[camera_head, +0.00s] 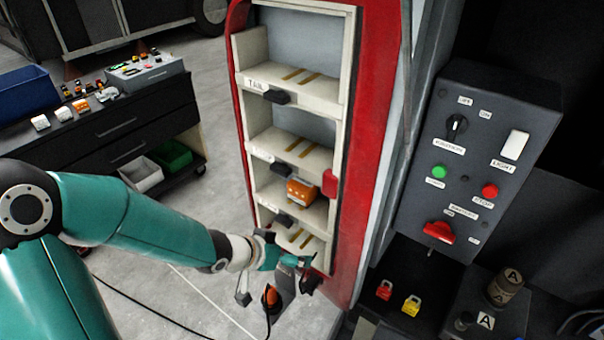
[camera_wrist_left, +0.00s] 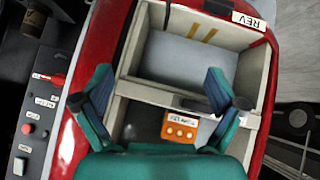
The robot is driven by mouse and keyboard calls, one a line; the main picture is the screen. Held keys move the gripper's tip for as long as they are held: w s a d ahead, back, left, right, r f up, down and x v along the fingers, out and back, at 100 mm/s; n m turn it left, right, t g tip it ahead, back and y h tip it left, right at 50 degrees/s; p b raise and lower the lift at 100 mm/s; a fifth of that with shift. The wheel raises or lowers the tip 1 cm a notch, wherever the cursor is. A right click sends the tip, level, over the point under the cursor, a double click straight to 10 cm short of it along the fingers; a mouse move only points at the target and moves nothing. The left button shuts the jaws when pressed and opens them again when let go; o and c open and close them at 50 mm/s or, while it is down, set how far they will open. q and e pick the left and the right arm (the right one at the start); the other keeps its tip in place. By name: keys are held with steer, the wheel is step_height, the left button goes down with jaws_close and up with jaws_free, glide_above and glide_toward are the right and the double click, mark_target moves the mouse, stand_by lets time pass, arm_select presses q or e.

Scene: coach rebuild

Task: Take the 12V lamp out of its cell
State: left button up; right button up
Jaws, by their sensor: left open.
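The orange 12V lamp (camera_head: 301,191) sits in the third cell from the top of the tall cabinet (camera_head: 304,156), toward the cell's right side. In the left wrist view the lamp (camera_wrist_left: 180,128) shows its lettered orange face and several pale round spots, inside its cell. My left gripper (camera_head: 284,262) is open and empty in front of the bottom cell, below the lamp and apart from it. In the left wrist view its two teal fingers (camera_wrist_left: 160,88) stand wide apart, one on each side of the lamp in the picture. My right gripper is not in view.
The cabinet has a red outer wall (camera_head: 372,150), pale shelves and black catches on the shelf fronts. A grey control panel (camera_head: 475,150) stands to the right. A dark drawer cart (camera_head: 110,125) stands left. An orange object (camera_head: 270,297) with a cable is below the gripper.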

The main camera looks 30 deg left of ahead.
arm_select(q)
steer(key=a+r+m+t+y+p, duration=0.15)
steer(key=a+r, duration=0.35)
steer(key=r, duration=0.9)
steer(key=t+b, duration=0.1)
steer(key=b, duration=0.6)
glide_toward(297, 195)
steer(key=x, duration=0.5)
steer(key=shift+w+d+f, duration=0.3)
steer(key=x, duration=0.1)
steer(key=b+x, duration=0.1)
steer(key=x, duration=0.3)
steer(key=shift+w+a+r+b, duration=0.1)
steer(key=shift+a+b, duration=0.2)
steer(key=shift+b, duration=0.05)
steer(key=shift+w, duration=0.35)
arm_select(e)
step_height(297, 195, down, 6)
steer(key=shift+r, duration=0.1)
arm_select(q)
steer(key=c, duration=1.3)
